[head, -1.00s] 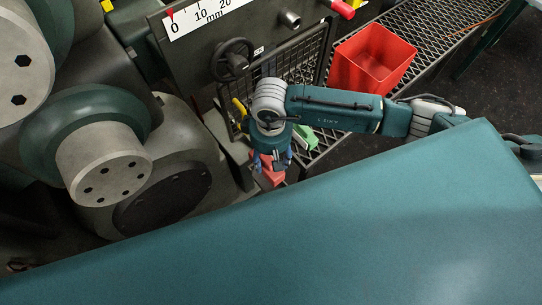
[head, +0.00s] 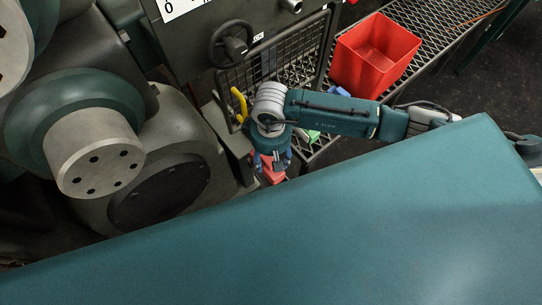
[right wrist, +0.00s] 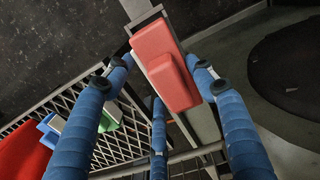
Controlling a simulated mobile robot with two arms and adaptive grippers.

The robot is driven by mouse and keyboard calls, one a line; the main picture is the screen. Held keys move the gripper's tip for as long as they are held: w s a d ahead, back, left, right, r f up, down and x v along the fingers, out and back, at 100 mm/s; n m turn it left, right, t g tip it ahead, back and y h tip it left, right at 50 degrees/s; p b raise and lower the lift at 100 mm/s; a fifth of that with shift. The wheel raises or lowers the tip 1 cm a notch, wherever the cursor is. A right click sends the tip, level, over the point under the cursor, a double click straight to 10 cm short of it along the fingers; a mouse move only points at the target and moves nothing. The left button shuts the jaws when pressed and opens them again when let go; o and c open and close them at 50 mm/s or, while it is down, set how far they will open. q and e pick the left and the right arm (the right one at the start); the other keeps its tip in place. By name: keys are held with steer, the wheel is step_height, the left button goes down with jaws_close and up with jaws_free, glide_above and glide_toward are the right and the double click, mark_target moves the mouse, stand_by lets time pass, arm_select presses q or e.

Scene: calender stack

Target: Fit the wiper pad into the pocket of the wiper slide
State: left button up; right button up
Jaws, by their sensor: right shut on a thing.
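My right gripper (head: 271,164) points down beside the machine frame. It is shut on a red stepped block (head: 272,177), which I take to be the wiper pad. In the right wrist view the same block (right wrist: 165,68) lies between the blue fingers of the gripper (right wrist: 163,66). A grey bar (right wrist: 207,128) runs behind the block there, and I cannot tell whether they touch. I cannot make out the pocket of the wiper slide for sure. My left gripper is not in view.
A red bin (head: 376,52) stands on a wire-mesh shelf (head: 440,18). A green block (head: 313,136) and a blue piece (head: 340,91) lie near my right arm. A yellow handle (head: 239,103), handwheel (head: 231,43) and large rolls (head: 100,165) are close by.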

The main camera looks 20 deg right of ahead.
steer(key=shift+s+b, duration=0.1)
steer(key=shift+b, duration=0.2)
stand_by(0.7)
steer(key=shift+b, duration=0.3)
stand_by(0.6)
steer(key=shift+b, duration=0.35)
steer(key=shift+f, duration=0.25)
